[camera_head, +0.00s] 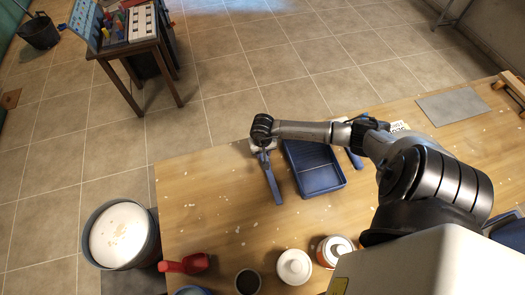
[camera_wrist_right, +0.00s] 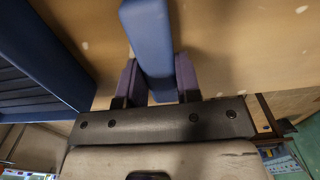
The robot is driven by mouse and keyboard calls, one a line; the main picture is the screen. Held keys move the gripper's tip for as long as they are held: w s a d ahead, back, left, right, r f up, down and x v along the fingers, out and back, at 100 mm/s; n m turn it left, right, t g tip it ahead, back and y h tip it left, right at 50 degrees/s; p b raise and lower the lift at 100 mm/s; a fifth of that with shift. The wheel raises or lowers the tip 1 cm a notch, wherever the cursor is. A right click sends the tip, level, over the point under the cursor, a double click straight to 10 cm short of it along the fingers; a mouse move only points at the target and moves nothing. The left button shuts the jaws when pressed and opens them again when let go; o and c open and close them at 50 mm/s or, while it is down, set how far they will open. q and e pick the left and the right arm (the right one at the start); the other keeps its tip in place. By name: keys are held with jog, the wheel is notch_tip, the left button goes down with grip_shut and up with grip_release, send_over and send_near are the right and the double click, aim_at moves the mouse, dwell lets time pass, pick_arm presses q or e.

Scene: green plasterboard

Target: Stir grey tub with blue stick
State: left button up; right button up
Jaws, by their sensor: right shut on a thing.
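The blue stick (camera_head: 271,180) is a flat blue bar over the wooden table, left of the blue paint tray. My right gripper (camera_head: 263,151) is shut on its far end. In the right wrist view, the blue stick (camera_wrist_right: 149,40) sits between the two fingers of my right gripper (camera_wrist_right: 157,82). I cannot tell whether the stick touches the table. The grey tub (camera_head: 92,262) stands off the table's left edge, with white material inside it. My gripper and the stick are apart from the tub, to its upper right. My left gripper is not in view.
A blue paint tray (camera_head: 322,184) lies close right of the stick. A red scoop-like tool (camera_head: 184,264), a dark cup (camera_head: 248,281) and a white-lidded pot (camera_head: 294,266) stand along the near edge. The table (camera_head: 205,200) between stick and tub is mostly clear.

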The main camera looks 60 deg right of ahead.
jog(key=shift+f, duration=0.15)
jog(key=o, duration=0.5)
jog(key=shift+f+b, duration=0.1)
jog(key=shift+b, duration=0.2)
jog(key=shift+c, duration=0.2)
jog(key=o, duration=0.5)
